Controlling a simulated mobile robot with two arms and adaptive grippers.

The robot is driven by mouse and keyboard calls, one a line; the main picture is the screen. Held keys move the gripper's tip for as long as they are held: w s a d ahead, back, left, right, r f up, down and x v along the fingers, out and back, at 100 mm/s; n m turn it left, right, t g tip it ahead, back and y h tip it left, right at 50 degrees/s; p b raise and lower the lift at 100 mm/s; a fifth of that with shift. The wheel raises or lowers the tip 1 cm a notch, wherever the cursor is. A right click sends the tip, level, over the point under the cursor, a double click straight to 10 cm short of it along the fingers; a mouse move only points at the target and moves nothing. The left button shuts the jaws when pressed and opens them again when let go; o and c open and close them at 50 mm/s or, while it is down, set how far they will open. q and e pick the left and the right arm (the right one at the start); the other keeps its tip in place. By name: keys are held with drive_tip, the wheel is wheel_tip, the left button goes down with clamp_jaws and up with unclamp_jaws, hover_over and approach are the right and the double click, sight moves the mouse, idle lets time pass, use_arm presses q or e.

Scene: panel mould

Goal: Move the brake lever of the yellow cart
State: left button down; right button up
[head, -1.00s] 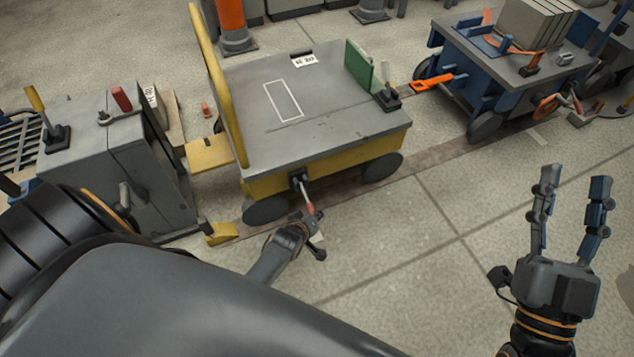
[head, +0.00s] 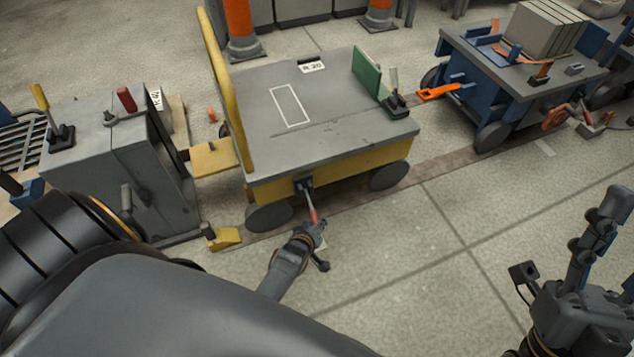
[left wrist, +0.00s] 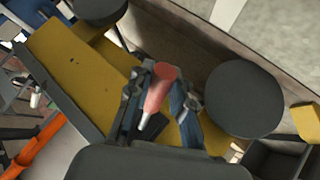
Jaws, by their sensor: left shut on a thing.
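The yellow cart (head: 330,166) with a grey top stands in the middle of the head view. Its brake lever (head: 312,211), a pale rod with a red grip, sticks out low from the near side, by the front left wheel. My left gripper (head: 313,229) is at the red grip, fingers around it. In the left wrist view the red grip (left wrist: 159,86) lies between the two fingers of the left gripper (left wrist: 160,100). My right gripper (head: 600,250) is at the lower right, partly cut off by the frame, away from the cart; one finger stands up clearly.
A grey machine block (head: 120,165) with levers stands left of the cart, joined by a yellow plate (head: 213,158). A blue cart (head: 515,75) carrying grey slabs stands at the back right, linked by an orange bar (head: 438,91). The floor at front right is free.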

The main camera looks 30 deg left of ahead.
use_arm(q)
drive_tip(key=c, duration=1.2)
unclamp_jaws()
drive_tip(key=shift+o, duration=0.2)
drive_tip(key=shift+s, duration=0.1)
drive_tip(key=v, duration=0.7)
drive_tip(key=shift+s, duration=0.15)
drive_tip(key=shift+r, duration=0.1)
